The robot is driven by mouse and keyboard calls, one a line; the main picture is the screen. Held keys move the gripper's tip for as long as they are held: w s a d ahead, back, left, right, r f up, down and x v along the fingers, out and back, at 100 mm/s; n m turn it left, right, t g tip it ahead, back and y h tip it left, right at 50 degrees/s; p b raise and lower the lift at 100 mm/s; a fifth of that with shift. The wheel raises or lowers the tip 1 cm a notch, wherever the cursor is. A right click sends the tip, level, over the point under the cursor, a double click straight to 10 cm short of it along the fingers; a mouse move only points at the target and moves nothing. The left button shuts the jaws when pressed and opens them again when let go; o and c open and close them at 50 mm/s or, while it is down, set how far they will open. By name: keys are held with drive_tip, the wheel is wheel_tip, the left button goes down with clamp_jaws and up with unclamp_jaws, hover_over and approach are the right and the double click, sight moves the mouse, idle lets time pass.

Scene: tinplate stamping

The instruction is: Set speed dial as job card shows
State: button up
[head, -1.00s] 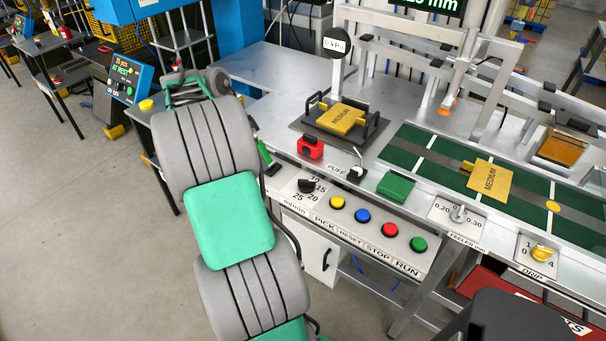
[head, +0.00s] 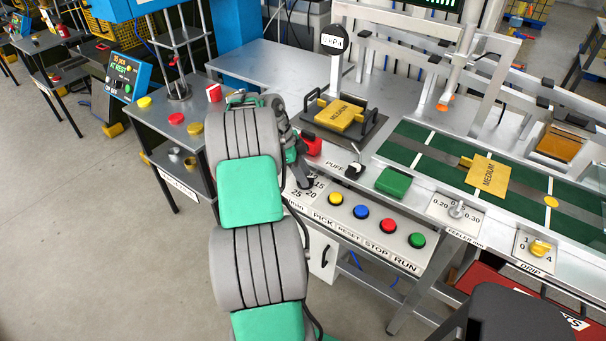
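The speed dial's plate (head: 316,191) is on the left of the machine's front panel. Its numbers 15, 20 and 25 and part of "m/min" show; its black knob and pointer are hidden or merge with my dark gripper. My gripper (head: 305,181) is at the dial, pointing down at it. I cannot tell whether it touches the knob or whether its fingers are open. Yellow pieces marked MEDIUM show in the tray (head: 372,134) and on the green belt (head: 421,157). I cannot make out a job card with a speed on it.
Yellow (head: 335,198), blue (head: 361,212), red (head: 389,225) and green (head: 417,240) buttons sit right of the dial. A red block (head: 312,147) and a small lever (head: 354,165) stand above it. A side table (head: 165,160) is at left.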

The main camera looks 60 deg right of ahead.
clamp_jaws()
idle(0.3)
drive_tip(key=shift+n+b, duration=0.4)
drive_tip(key=shift+b, duration=0.1)
drive_tip(key=shift+f+n+h+b, duration=0.1)
drive_tip(key=shift+n+h+b, duration=0.4)
drive_tip(key=shift+n+b, duration=0.4)
drive_tip(key=n+t+b, duration=0.1)
drive_tip(key=n+b, duration=0.1)
drive_tip(key=shift+a+n+h, duration=0.15)
drive_tip(key=shift+n+h, duration=0.25)
drive_tip(key=n+t+b, duration=0.1)
drive_tip(key=n+b, duration=0.1)
drive_tip(key=n, duration=0.1)
drive_tip(key=shift+s+h, duration=0.15)
drive_tip(key=shift+h, duration=0.25)
drive_tip(key=shift+n+t+b, duration=0.7)
drive_tip(key=shift+n, duration=1.1)
drive_tip(key=shift+r, duration=0.2)
